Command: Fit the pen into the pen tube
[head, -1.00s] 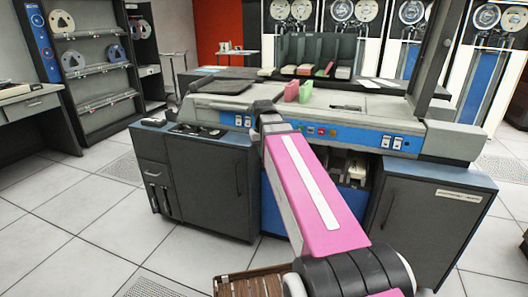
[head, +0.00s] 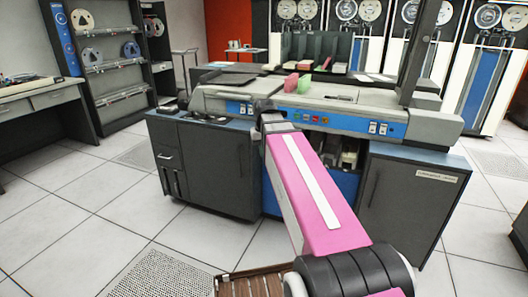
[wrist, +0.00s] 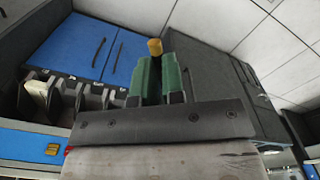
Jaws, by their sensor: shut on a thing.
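In the wrist view, the green fingers of my gripper (wrist: 158,78) are closed around a small yellow-orange cylinder (wrist: 155,46). It sticks out at their tips, and I take it to be the pen. The rest of it is hidden between the fingers. In the head view, my pink arm reaches toward the card machine, and the gripper and pen are hidden behind the arm's far end. I cannot make out the pen tube in either view.
The card machine (head: 345,116) stands ahead on dark cabinets (head: 210,170). Red-pink (head: 291,83) and green (head: 304,85) objects stand on its top. A shelf rack (head: 110,65) and desk (head: 40,98) are at left. A slatted wooden surface (head: 250,285) is at the bottom.

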